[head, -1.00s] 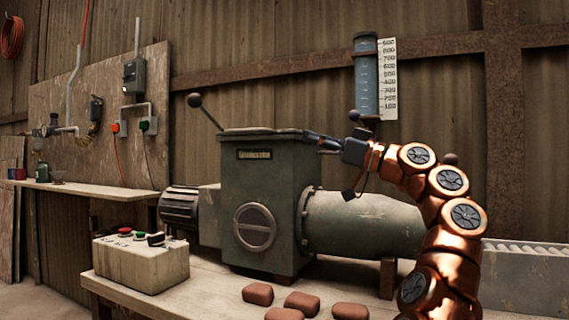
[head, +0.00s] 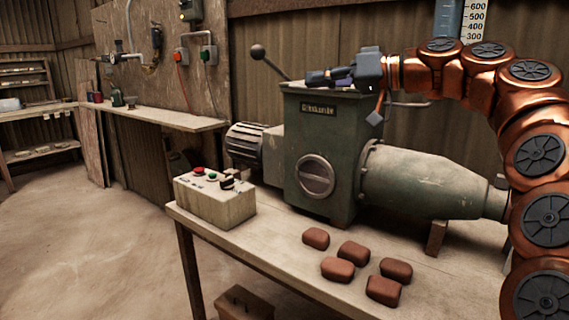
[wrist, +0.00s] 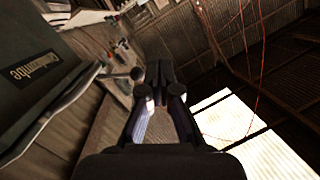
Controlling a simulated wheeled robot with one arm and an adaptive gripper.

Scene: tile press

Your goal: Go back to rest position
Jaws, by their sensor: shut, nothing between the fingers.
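My gripper (head: 322,77) is at the top of the green press machine (head: 322,140), pointing left, close to or just above the machine's top edge. Its fingers (wrist: 159,88) look closed together in the wrist view, with nothing between them. My copper-coloured arm arches from the right side of the head view to the gripper. The machine's green side with its name plate also shows at the left of the wrist view (wrist: 38,75), beside the gripper. Whether the gripper touches the machine cannot be told.
A workbench (head: 262,250) carries the machine, a control box (head: 214,197) with buttons, and several reddish clay blocks (head: 338,268). A lever with a ball knob (head: 257,52) rises behind the machine's left. A wall shelf (head: 160,116) is further left. Open floor (head: 90,240) lies at left.

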